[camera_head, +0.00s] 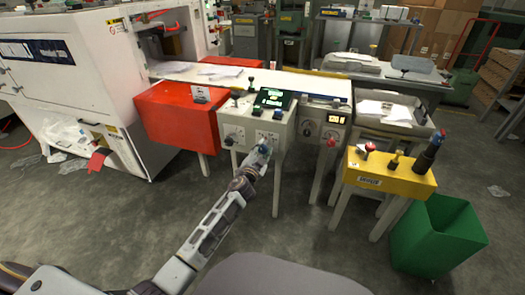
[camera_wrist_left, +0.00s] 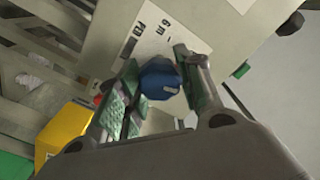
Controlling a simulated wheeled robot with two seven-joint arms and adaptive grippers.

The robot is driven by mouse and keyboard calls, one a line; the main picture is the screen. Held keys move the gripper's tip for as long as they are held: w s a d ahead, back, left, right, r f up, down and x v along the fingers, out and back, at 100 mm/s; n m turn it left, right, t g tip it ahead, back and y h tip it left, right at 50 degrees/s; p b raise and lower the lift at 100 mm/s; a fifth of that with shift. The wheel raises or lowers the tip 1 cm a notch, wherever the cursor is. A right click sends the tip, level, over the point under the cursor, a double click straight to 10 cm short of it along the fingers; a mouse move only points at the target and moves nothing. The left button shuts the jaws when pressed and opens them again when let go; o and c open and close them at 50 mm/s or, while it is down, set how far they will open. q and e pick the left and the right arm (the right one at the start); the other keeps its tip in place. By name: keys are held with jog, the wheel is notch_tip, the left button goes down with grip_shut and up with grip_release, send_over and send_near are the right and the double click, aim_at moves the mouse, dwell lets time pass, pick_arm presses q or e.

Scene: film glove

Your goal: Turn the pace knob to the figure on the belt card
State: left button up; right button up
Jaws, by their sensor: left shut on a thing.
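My left gripper (camera_head: 262,152) reaches the front face of the cream control box (camera_head: 257,118) in the head view. In the left wrist view, its two fingers (camera_wrist_left: 163,88) are shut on a dark blue knob (camera_wrist_left: 158,76) with a short white mark on its face. A white label (camera_wrist_left: 158,38) with dark print lies behind the knob; part of it is hidden, and I cannot read it surely. A small white card (camera_head: 201,94) stands on the red box; its print is too small to read. My right gripper is not in view.
A red box (camera_head: 180,115) stands left of the control box. Right of it are a panel with dials (camera_head: 322,123), a yellow box (camera_head: 385,178) with several knobs, and a green bin (camera_head: 435,235). A belt (camera_head: 260,80) runs behind.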

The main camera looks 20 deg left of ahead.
pick_arm(q)
jog(key=m, duration=0.6)
jog(key=shift+m, duration=0.4)
jog(key=shift+d+f, duration=0.1)
jog(key=o, duration=1)
jog(key=shift+o, duration=0.2)
jog(key=shift+s, duration=0.15)
jog(key=s, duration=1.1)
jog(key=shift+s+a, duration=0.25)
jog(key=shift+s, duration=0.15)
dwell(0.4)
